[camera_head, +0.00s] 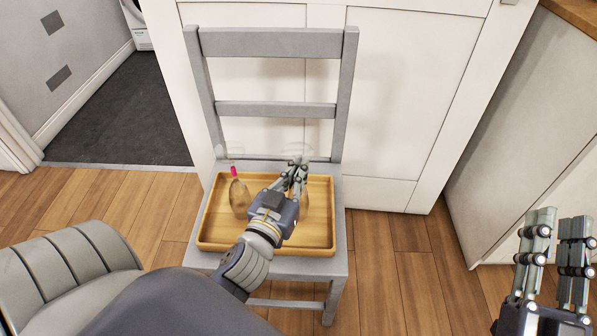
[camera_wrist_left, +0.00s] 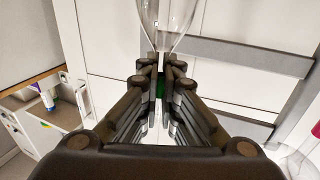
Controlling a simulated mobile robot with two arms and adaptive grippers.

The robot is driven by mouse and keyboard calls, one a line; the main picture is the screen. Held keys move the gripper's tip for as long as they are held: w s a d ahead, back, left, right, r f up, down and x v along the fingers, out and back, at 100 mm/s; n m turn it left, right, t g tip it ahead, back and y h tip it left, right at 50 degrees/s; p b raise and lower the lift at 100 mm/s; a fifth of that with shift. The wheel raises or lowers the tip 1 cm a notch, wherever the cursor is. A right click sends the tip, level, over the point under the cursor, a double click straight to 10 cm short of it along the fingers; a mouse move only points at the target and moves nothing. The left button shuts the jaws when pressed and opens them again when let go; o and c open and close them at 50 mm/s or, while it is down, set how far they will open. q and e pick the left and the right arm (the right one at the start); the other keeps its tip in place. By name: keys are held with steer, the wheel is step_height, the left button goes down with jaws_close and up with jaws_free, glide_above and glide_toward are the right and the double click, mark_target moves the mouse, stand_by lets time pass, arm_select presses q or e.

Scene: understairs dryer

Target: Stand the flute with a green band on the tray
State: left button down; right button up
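The wooden tray (camera_head: 212,238) lies on the seat of a grey chair. My left gripper (camera_head: 298,172) is over the tray's right part, shut around the stem of a second clear flute (camera_head: 304,203). In the left wrist view, a green band (camera_wrist_left: 160,86) shows between the fingers, and clear glass of this flute (camera_wrist_left: 167,20) extends past the fingertips. I cannot tell whether it touches the tray. My right gripper (camera_head: 555,245) is open and empty at the far right.
The chair's backrest (camera_head: 270,42) rises behind the tray, in front of white panels (camera_head: 400,100). A grey cabinet side (camera_head: 520,150) stands at the right. Bare tray surface (camera_head: 265,185) shows between the two flutes. The wooden floor (camera_head: 400,280) right of the chair is clear.

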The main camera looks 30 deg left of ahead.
arm_select(q)
steer(key=shift+f, duration=0.1)
steer(key=c, duration=1.8)
jaws_free()
arm_select(e)
steer(key=shift+s+r, duration=0.15)
steer(key=shift+r, duration=0.1)
